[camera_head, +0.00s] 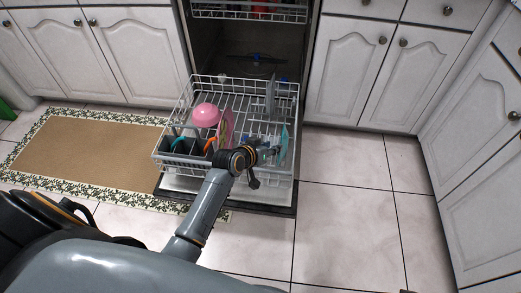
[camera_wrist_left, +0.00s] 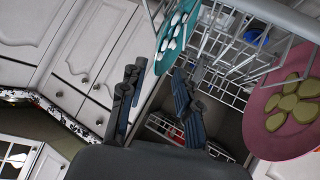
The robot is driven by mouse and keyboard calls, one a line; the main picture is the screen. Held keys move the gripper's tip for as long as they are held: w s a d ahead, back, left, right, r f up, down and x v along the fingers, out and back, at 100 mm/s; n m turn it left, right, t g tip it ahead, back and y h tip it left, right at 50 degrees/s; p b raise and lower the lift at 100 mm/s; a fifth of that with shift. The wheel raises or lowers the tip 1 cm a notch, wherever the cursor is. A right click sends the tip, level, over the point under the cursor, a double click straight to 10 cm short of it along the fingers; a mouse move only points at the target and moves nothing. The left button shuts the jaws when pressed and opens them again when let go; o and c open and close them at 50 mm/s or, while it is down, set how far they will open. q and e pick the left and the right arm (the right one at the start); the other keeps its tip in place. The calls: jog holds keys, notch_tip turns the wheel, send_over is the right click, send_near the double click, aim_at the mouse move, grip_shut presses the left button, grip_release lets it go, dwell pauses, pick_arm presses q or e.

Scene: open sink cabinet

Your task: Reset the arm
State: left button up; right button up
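My left gripper (camera_head: 268,151) is over the front right part of the pulled-out lower dishwasher rack (camera_head: 178,103). In the left wrist view its two dark fingers (camera_wrist_left: 158,85) stand apart with a gap between them, so it is open and holds nothing that I can see. A teal plate (camera_head: 284,147) stands on edge in the rack close to the fingertips; in the left wrist view the teal plate (camera_wrist_left: 168,38) shows white spots, just past the fingers. Whether they touch it is unclear. My right gripper is not in view.
The rack also holds a pink bowl (camera_head: 206,115), a pink plate (camera_head: 226,128), a grey upright item (camera_head: 270,96) and utensils in a dark basket (camera_head: 180,150). White cabinets (camera_head: 345,65) flank the dishwasher. A rug (camera_head: 85,150) lies left; the tiled floor right is clear.

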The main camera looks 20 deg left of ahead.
pick_arm(q)
jog(key=v, duration=0.7)
jog(key=shift+s+r, duration=0.2)
jog(key=shift+s, duration=0.05)
